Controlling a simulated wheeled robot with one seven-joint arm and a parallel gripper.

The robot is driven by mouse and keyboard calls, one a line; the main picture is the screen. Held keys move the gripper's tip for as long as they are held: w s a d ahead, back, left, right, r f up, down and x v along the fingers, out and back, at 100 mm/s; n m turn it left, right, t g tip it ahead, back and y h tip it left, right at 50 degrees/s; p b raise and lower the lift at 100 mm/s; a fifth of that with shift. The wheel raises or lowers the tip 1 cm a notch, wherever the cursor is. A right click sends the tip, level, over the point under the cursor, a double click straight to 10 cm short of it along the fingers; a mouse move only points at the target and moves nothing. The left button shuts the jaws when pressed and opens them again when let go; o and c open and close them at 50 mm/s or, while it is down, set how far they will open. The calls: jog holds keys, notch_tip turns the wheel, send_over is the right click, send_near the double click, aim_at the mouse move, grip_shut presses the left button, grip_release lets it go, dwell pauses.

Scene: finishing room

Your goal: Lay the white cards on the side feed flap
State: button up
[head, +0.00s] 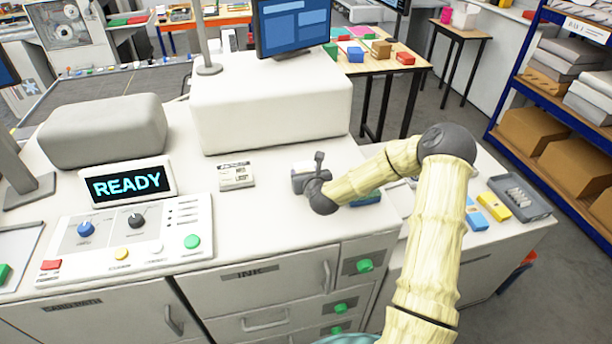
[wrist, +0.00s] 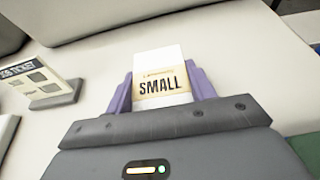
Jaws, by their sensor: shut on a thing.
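A white stack (wrist: 160,70) with a tan band reading "SMALL" stands between my gripper's purple fingers in the wrist view; it looks like the white cards. My gripper (wrist: 160,88) is shut on it, with a finger on each side. In the head view my gripper (head: 305,178) is over the white machine top, right of the job ticket; its fingertips and the cards are hard to make out there. I cannot pick out the side feed flap in either view.
A job ticket (head: 237,176) on a small stand also shows in the wrist view (wrist: 45,88). A white raised housing (head: 270,110) stands behind my gripper. The control panel (head: 135,235) and READY display (head: 127,182) are left. A grey tray (head: 520,197) lies right.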

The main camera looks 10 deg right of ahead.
jog(key=shift+f, duration=0.85)
jog(key=shift+f, duration=0.2)
jog(key=o, duration=1)
jog(key=shift+o, duration=0.2)
jog(key=shift+r, duration=0.2)
jog(key=b+v, duration=0.3)
jog(key=v, duration=0.9)
